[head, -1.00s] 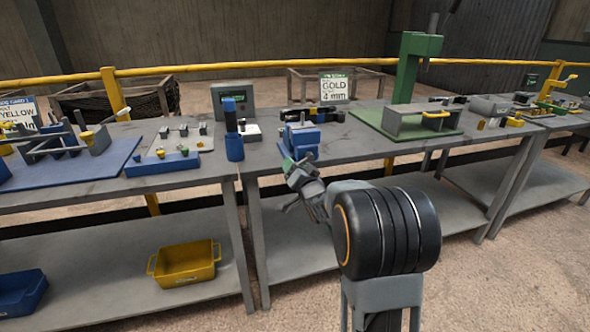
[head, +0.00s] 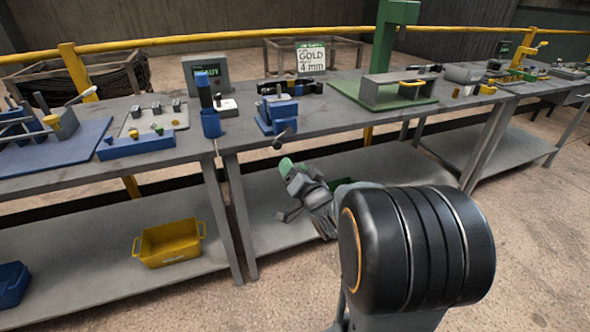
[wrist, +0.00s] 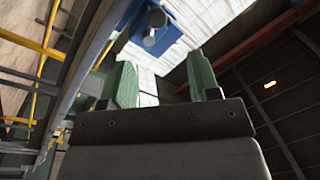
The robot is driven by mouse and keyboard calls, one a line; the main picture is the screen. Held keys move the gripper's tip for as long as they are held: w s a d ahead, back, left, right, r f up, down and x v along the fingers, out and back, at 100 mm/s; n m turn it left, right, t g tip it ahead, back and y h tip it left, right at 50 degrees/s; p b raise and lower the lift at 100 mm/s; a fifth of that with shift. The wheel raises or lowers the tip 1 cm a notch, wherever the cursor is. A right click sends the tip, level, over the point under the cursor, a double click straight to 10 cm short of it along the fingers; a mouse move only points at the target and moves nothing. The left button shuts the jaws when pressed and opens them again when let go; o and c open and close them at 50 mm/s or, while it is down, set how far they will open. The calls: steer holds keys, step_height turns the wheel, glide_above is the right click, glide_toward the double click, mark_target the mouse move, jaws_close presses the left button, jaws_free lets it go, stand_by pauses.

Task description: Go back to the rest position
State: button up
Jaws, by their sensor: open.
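My gripper (head: 283,180) hangs in front of the benches in the head view, below the tabletop edge and over the lower shelf. In the wrist view my gripper (wrist: 165,88) shows two green fingers spread apart with nothing between them. The blue vise (head: 277,112) stands at the front edge of the bench, behind and above my gripper. Its blue body also shows in the wrist view (wrist: 135,18), beyond the fingers, and is not touched.
A grey bench (head: 330,121) runs across the view, with a green press (head: 393,45) and a blue holder (head: 210,124) on it. A yellow bin (head: 170,243) sits on the lower shelf. A yellow rail (head: 220,37) runs behind. The floor at the right front is clear.

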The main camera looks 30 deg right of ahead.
steer(key=shift+s, duration=0.2)
stand_by(0.5)
steer(key=s+a+r+n+g+h+p, duration=0.25)
steer(key=r+g+p, duration=0.45)
steer(key=p, duration=0.4)
steer(key=s+a+r+n+g+y+p, duration=0.1)
steer(key=s+a+r+n+g+p, duration=0.1)
steer(key=s+a+r+g+p, duration=0.2)
steer(key=s+a+r+n+g+y+p, duration=0.2)
steer(key=s+a+r+n+g+p, duration=0.1)
steer(key=s+p, duration=0.4)
steer(key=s+a+r+g, duration=0.1)
steer(key=s+a+r, duration=0.1)
steer(key=s, duration=0.1)
steer(key=shift+a+g+p, duration=0.3)
steer(key=shift+a, duration=0.1)
